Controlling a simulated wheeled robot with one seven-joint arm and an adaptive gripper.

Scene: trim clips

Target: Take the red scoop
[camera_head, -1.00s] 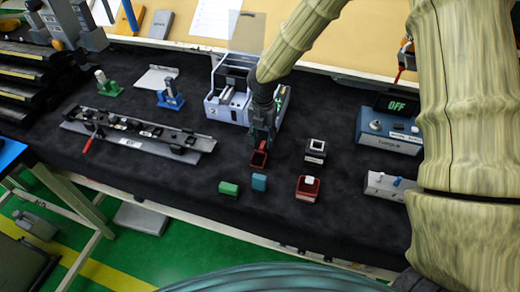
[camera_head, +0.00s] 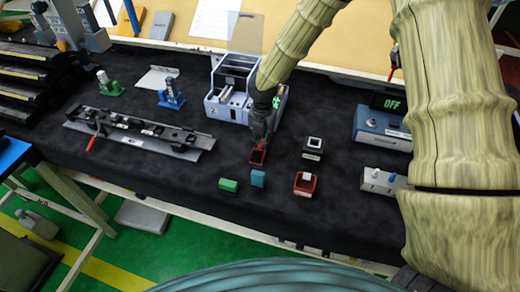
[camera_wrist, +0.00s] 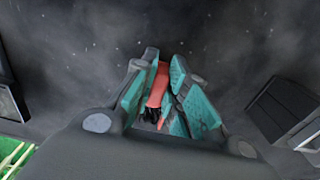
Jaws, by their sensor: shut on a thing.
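In the wrist view the teal finger pads of my gripper (camera_wrist: 160,100) are closed on the red handle of the scoop (camera_wrist: 158,85). I cannot tell whether the scoop touches the bench top.
A red box (camera_head: 304,184), a black-and-white block (camera_head: 313,147), a teal block (camera_head: 257,178) and a green block (camera_head: 228,185) stand nearby. A grey-white machine (camera_head: 232,100) is behind my gripper. A blue box with a display (camera_head: 380,130) is at right.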

